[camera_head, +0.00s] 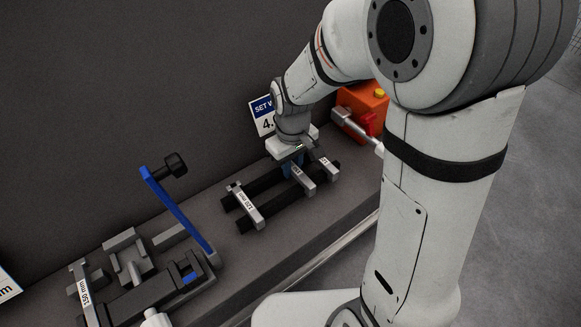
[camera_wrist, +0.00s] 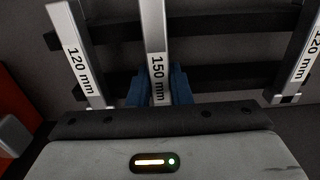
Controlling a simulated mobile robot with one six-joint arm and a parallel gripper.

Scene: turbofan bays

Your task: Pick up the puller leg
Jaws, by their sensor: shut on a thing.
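My gripper (camera_head: 293,170) is at the far end of a dark two-bar rack (camera_head: 268,184). In the wrist view its blue fingers (camera_wrist: 160,92) are shut on either side of a grey puller leg marked 150 mm (camera_wrist: 155,40). This leg lies across the rack's bars; I cannot tell whether it is lifted off them. A leg marked 120 mm (camera_wrist: 80,55) is to its left, and another 120 mm leg (camera_wrist: 303,62) is to its right, farther off. In the head view, one 120 mm leg (camera_head: 246,207) lies at the near end of the rack.
A fixture with a blue bar (camera_head: 180,215) and a black knob stands on the shelf at left, beside another leg marked 150 mm (camera_head: 84,292). An orange box (camera_head: 362,104) stands behind the rack. A sign (camera_head: 262,116) is on the dark wall. Shelf space between fixture and rack is clear.

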